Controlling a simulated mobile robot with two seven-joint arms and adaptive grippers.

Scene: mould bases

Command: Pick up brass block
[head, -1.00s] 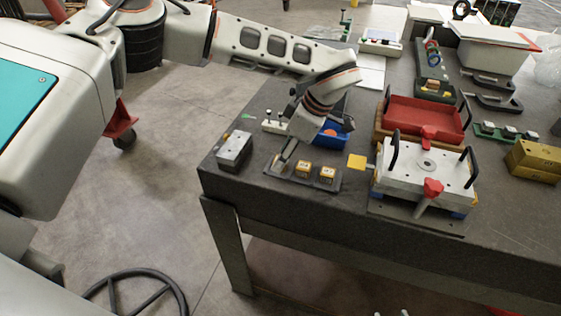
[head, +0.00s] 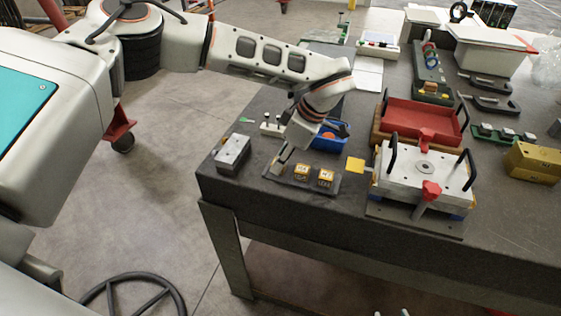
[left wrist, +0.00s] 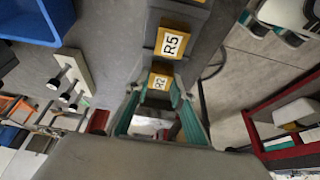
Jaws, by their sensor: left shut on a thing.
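A dark tray (head: 313,187) near the table's left front corner carries small brass-coloured blocks in a row. The middle block (head: 302,171) and the right block (head: 326,177) stand free. My left gripper (head: 278,169) is at the leftmost block, which its fingers mostly hide in the head view. In the left wrist view, the teal-padded fingers (left wrist: 160,92) are shut on the brass block marked R2 (left wrist: 160,82). The block marked R5 (left wrist: 172,44) sits beside it in the tray. I cannot tell whether R2 is clear of the tray. My right gripper is out of view.
A grey metal block (head: 232,153) lies left of the tray. A blue bin (head: 329,143) stands behind it. A mould base (head: 400,185) with black handles and red knobs stands to the right, with a red tray (head: 420,118) behind.

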